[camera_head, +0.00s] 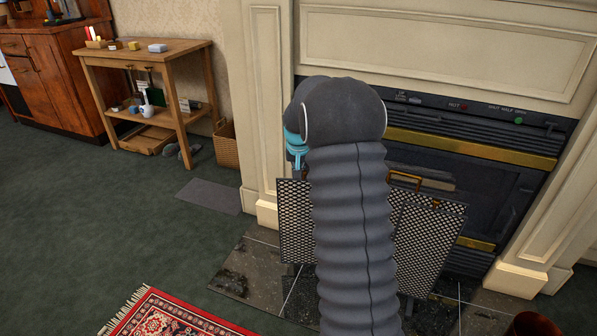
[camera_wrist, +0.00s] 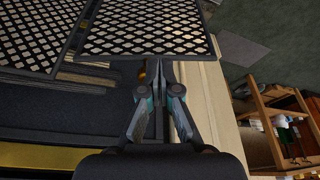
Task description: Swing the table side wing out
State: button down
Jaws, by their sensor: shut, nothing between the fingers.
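A dark fire screen with pale mesh panels stands before the fireplace. Its table-side wing (camera_head: 297,222) shows left of my arm, which hides the screen's middle. In the wrist view the same wing (camera_wrist: 145,32) lies just past my fingertips, its dark frame edge running across them. Another mesh panel (camera_wrist: 30,35) is at its left. My gripper (camera_wrist: 158,72) is shut and empty, its tips close to the wing's edge; I cannot tell if they touch. A small brass-coloured piece (camera_wrist: 142,76) shows beside the tips. The head view hides my fingers behind my arm.
The fireplace (camera_head: 480,150) with brass bars stands behind the screen. A wooden side table (camera_head: 150,52) is at the left, with a wicker basket (camera_head: 227,145) beside it. A grey mat (camera_head: 210,195) and red rug (camera_head: 165,315) lie on the green carpet, otherwise mostly clear.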

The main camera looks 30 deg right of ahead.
jog(key=s+a+r, duration=0.4)
jog(key=a+r, duration=0.2)
jog(key=r, duration=0.4)
jog(key=s+a+f+n+g, duration=0.1)
jog(key=s+a+f, duration=0.15)
jog(key=s, duration=0.35)
jog(key=s+a+r+n+t, duration=0.1)
jog(key=s+a, duration=0.3)
jog(key=s, duration=0.6)
jog(key=s+a+r+n+t+y, duration=0.1)
jog(key=s+a+r, duration=0.2)
jog(key=s, duration=0.7)
jog(key=s+a+r+n+t, duration=0.1)
jog(key=s+a, duration=0.3)
jog(key=s, duration=0.5)
jog(key=shift+s+a+r+n+y, duration=0.3)
jog(key=shift+s+a+r+n, duration=0.15)
jog(key=shift+r, duration=0.25)
jog(key=shift+w+d, duration=0.1)
jog(key=shift+d, duration=0.05)
